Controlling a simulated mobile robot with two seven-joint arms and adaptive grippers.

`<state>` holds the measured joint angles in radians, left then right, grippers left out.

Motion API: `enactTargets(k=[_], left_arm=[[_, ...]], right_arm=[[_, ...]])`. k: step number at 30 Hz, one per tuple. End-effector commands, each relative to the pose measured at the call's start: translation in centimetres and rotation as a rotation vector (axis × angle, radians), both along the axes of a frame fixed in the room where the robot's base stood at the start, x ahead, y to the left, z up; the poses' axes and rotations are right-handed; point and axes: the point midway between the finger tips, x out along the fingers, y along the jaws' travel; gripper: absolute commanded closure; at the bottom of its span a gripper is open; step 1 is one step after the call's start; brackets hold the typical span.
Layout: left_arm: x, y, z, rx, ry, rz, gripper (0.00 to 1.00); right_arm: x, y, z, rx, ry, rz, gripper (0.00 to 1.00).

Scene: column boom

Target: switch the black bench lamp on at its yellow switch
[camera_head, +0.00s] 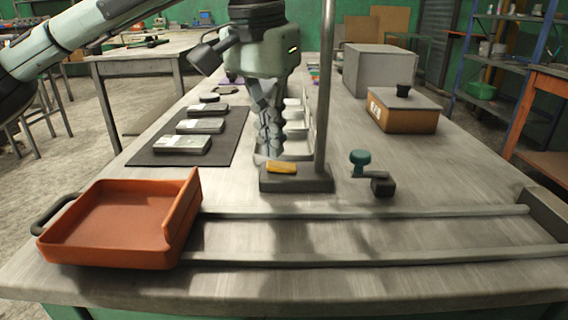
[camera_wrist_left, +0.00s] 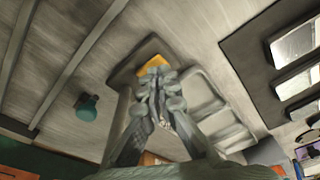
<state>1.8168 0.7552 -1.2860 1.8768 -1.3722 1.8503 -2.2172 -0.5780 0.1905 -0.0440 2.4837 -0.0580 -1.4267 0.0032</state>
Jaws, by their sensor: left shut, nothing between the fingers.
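The black bench lamp stands upright on the bench. Its dark base (camera_head: 312,182) and its pole (camera_head: 326,90) show in the head view; the pole runs out of the top of the picture, so the lamp head is out of sight. The yellow switch (camera_head: 281,167) lies on the left part of the base and looks nearly flat. My left gripper (camera_head: 269,153) points down, shut and empty, just behind and above the switch. In the left wrist view the closed fingertips (camera_wrist_left: 158,70) partly cover the yellow switch (camera_wrist_left: 137,70); whether they touch it I cannot tell. My right gripper is not visible.
An orange tray (camera_head: 112,255) sits at the front left by two metal rails (camera_head: 370,211). A dark mat (camera_head: 222,155) with several grey items lies left. A brown box (camera_head: 403,118) stands behind right.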

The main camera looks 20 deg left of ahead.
Motion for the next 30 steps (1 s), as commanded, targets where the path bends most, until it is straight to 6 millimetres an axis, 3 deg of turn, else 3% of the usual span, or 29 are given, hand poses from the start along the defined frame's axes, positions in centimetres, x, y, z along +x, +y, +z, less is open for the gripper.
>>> enactTargets(k=[30], left_arm=[[0.0,0.0,-1.6,0.0,0.0,0.0,1.0]], right_arm=[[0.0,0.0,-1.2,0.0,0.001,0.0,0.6]])
